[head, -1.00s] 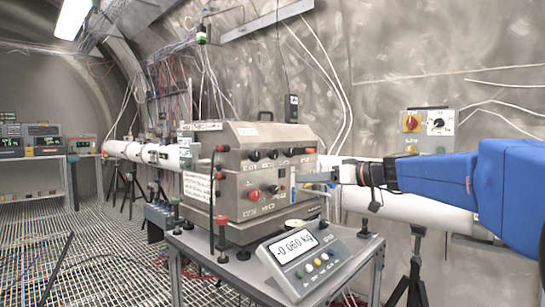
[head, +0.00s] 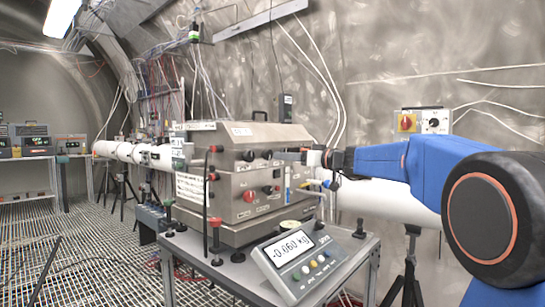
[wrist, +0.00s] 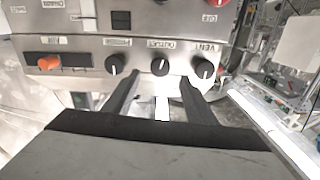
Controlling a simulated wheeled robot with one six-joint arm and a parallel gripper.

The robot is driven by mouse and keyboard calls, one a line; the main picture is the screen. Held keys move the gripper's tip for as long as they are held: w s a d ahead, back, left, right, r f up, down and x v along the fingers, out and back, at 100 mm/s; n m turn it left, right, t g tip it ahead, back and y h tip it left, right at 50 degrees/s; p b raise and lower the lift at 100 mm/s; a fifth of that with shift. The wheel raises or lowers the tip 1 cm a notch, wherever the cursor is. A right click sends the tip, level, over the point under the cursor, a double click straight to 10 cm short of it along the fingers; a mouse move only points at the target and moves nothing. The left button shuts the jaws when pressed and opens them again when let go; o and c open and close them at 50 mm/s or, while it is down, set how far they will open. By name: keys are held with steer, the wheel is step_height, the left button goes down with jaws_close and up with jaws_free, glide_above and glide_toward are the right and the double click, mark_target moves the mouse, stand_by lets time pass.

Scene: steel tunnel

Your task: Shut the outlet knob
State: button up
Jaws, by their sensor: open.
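The outlet knob (wrist: 160,66) is a round black knob with a white pointer line, in the row on the steel box's (head: 225,195) front panel. Its label reads upside down in the wrist view. My gripper (wrist: 160,79) is open, one finger either side of the outlet knob's line, tips close to the panel. I cannot tell whether the fingers touch the knob. In the head view my gripper (head: 285,155) comes from the right along the knob row and hides part of it. The outlet knob appears just left of the fingers (head: 267,154).
The vent knob (wrist: 203,68) is close by the right finger; another black knob (wrist: 115,64) is left of the left finger. A scale display (head: 300,262) stands on the table before the box. A white pipe (head: 380,198) runs behind my arm.

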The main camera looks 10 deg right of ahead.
mark_target(270, 155)
steer(key=x, duration=0.7)
steer(key=shift+w+a, duration=0.15)
steer(key=c, duration=1)
